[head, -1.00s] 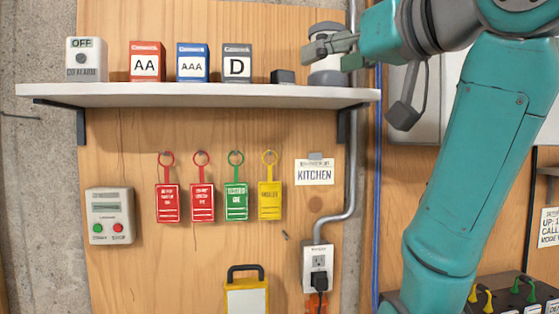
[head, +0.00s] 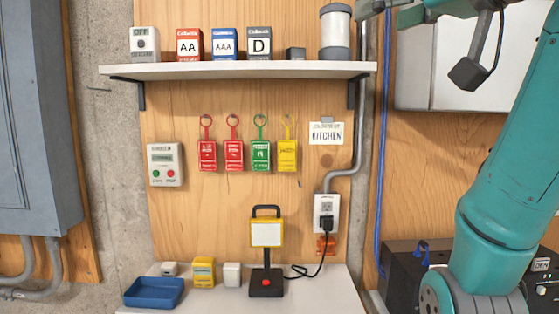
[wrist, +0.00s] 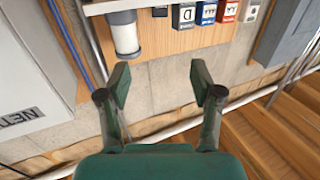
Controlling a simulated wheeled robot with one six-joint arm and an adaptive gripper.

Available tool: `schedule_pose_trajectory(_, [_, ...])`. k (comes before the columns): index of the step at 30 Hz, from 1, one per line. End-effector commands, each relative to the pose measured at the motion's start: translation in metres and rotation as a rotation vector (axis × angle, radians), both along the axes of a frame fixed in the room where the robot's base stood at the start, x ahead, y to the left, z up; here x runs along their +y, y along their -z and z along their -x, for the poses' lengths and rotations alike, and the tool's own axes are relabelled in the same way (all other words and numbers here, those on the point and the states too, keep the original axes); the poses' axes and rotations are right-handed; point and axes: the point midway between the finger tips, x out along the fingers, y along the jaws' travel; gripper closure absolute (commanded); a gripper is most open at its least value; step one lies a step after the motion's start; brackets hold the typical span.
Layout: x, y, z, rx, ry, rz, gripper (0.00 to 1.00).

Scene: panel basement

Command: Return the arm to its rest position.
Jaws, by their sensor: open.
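My gripper (wrist: 160,82) is open in the wrist view, with its two fingers spread wide and nothing between them. In the head view only part of it (head: 374,8) shows at the top edge, right of a white canister with grey ends. My teal arm (head: 510,150) is raised along the right side of the head view. In the wrist view the white canister (wrist: 125,35) stands beyond the fingers, apart from them.
A shelf (head: 240,71) holds the canister, battery boxes and a CO alarm (head: 144,43). Tags hang below. A lower white surface (head: 335,296) carries a blue tray (head: 153,292) and a work lamp (head: 266,240). A grey cabinet (head: 28,120) is left; a dark box (head: 405,265) is right.

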Motion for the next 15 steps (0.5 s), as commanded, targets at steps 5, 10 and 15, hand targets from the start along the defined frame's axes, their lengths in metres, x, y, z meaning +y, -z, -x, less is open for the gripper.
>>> schedule_pose_trajectory(5, [0.0, 0.008, -0.007, 0.006, 0.0, -0.008, 0.35])
schedule_pose_trajectory(10, [-0.001, 0.021, -0.019, 0.01, -0.001, -0.022, 0.35])
schedule_pose_trajectory(15, [-0.003, 0.041, -0.034, 0.019, -0.001, -0.042, 0.35])
